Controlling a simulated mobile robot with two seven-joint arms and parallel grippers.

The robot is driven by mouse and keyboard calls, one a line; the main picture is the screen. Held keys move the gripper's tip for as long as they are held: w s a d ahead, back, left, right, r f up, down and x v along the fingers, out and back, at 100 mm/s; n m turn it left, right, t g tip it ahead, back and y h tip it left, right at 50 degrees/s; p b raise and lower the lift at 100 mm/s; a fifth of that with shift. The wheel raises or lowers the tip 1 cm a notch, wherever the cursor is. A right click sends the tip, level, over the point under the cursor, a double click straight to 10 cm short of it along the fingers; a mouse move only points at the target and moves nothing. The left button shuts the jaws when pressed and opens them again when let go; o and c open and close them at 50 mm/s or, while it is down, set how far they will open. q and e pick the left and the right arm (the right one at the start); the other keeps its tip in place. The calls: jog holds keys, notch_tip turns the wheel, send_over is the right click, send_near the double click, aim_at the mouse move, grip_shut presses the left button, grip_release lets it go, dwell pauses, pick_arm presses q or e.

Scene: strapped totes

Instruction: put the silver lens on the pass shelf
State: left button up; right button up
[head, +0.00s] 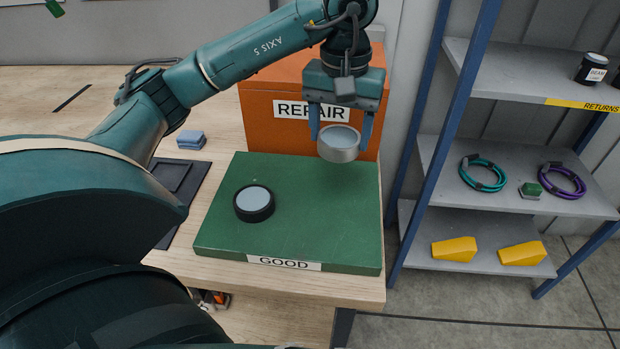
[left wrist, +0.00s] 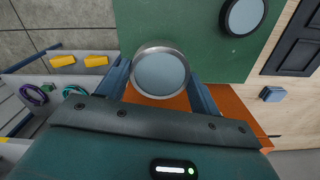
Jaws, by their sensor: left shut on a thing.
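The silver lens (head: 339,150), a short metal ring with pale blue glass, is between the fingers of my left gripper (head: 340,134). The gripper is shut on it and holds it above the back right part of a green board marked GOOD (head: 310,225). The silver lens (left wrist: 160,72) also shows between the fingers in the left wrist view. A black-rimmed lens (head: 254,204) lies on the left half of the green board. I cannot tell from labels which surface is the pass shelf; none reads "pass". My right gripper is not in view.
An orange box marked REPAIR (head: 270,130) stands right behind the board. A blue block (head: 191,140) and a dark tray (head: 178,185) are to the left. At right, a grey rack (head: 510,120) marked RETURNS holds cable coils, yellow wedges and a dark jar.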

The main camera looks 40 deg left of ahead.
pick_arm(q)
send_over(335, 191)
notch_tip(335, 191, down, 5)
jog(key=shift+f, duration=0.2)
notch_tip(335, 191, down, 4)
jog(key=shift+f, duration=0.2)
jog(key=shift+f, duration=0.25)
jog(key=o, duration=1.1)
jog(key=shift+o, duration=0.2)
jog(key=shift+r, duration=0.15)
